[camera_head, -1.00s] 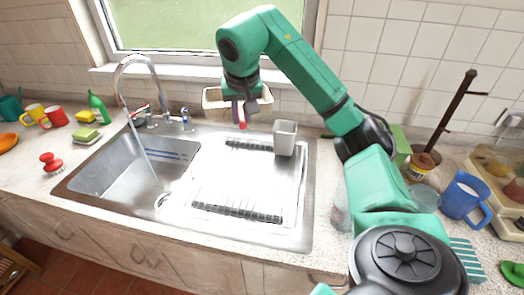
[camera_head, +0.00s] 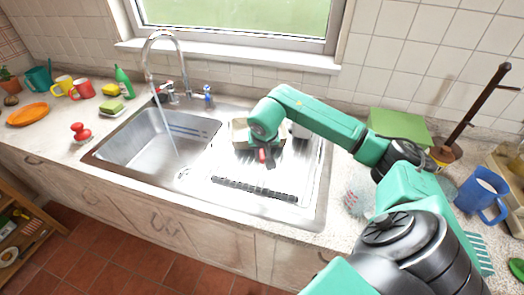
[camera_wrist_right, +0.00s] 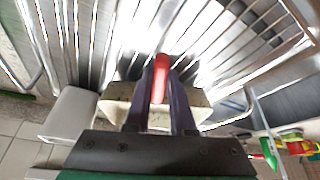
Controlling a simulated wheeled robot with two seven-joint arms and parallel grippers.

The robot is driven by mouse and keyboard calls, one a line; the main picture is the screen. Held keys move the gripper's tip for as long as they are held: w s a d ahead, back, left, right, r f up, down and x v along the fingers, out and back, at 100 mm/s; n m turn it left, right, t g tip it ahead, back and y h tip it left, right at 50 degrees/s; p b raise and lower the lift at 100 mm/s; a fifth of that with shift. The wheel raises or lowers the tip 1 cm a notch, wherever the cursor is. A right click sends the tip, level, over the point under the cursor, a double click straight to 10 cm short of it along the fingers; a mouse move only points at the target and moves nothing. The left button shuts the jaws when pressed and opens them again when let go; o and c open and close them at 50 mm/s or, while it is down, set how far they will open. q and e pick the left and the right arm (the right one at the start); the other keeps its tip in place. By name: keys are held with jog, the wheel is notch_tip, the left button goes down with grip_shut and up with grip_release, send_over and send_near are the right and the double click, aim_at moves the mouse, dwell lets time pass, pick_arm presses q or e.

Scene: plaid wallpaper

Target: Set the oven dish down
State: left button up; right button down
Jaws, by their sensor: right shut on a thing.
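The oven dish (camera_head: 240,136) is a beige rectangular dish, partly hidden behind my right forearm and gripper in the head view. It is over the rear left of the drainboard (camera_head: 225,166); I cannot tell whether its base touches. My right gripper (camera_head: 265,160) is shut on the dish. In the right wrist view, dark purple fingers (camera_wrist_right: 160,95) reach across the dish (camera_wrist_right: 115,103), with a red piece (camera_wrist_right: 160,78) between them. I cannot tell whether this red piece belongs to the dish. My left gripper is not in view.
A pale cup (camera_head: 300,130) stands close right of the dish, partly behind my arm. Left is the sink basin (camera_head: 150,145) with running water and the tap (camera_head: 165,50). The front drainboard looks clear. A blue mug (camera_head: 480,193) is on the right counter.

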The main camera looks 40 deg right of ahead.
jog(key=c, duration=0.8)
grip_release()
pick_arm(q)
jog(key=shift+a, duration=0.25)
pick_arm(e)
jog(key=shift+o, duration=0.2)
jog(key=shift+a+r, duration=0.1)
jog(key=shift+r, duration=0.1)
jog(key=shift+s+r, duration=0.15)
jog(key=shift+r, duration=0.25)
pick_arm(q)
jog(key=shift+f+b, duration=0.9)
pick_arm(e)
jog(key=v, duration=1.1)
jog(key=shift+s+a+f, duration=0.15)
